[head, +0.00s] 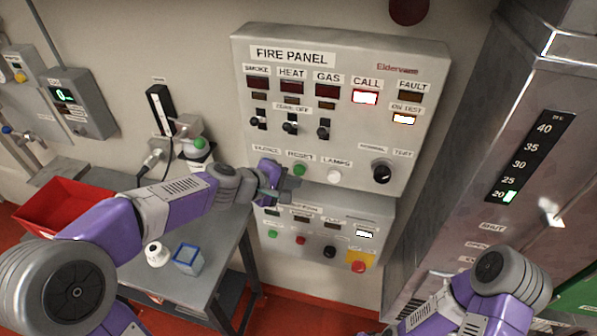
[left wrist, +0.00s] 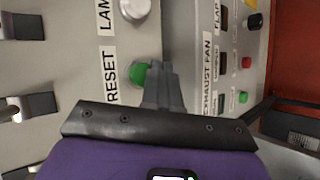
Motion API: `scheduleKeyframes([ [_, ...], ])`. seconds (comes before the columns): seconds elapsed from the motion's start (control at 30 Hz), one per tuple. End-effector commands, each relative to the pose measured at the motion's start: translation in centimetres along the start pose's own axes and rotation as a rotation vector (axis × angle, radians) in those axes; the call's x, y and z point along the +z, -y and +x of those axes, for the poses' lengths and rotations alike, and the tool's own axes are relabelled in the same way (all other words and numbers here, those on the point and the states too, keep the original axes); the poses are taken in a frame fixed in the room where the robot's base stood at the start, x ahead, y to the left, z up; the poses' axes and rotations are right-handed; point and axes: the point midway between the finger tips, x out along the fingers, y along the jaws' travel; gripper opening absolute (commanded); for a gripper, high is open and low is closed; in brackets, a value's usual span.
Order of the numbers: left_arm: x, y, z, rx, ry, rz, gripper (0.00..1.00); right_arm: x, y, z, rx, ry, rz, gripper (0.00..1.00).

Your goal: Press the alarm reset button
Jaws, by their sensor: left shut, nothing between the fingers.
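The fire panel (head: 420,150) is a grey sloped box on the wall. Its green button labelled RESET (head: 299,169) sits in the bottom row, left of the white LAMPS button (head: 334,176). My left gripper (head: 288,190) is shut and empty just below the RESET button, partly covering the panel's lower edge. In the left wrist view the shut fingertips (left wrist: 161,72) are right beside the green RESET button (left wrist: 138,74); I cannot tell whether they touch it. The CALL lamp (head: 365,97) is lit red-white. My right gripper is out of view; only my right arm shows.
A lower exhaust fan panel (head: 318,225) with buttons, a black knob and a red mushroom button (head: 358,267) lies just beneath. A grey table (head: 225,240) holds a red bin (head: 65,200) and a blue container (head: 188,258). A tall metal cabinet (head: 440,200) stands right.

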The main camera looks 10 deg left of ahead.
Motion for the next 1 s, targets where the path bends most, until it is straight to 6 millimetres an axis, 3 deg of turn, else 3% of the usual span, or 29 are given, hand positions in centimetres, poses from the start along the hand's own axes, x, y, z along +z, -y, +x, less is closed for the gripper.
scheduleKeyframes([
  [1.0,-0.53,-0.54,0.71,0.000,0.000,0.000,0.00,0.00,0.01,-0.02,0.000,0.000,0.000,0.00],
])
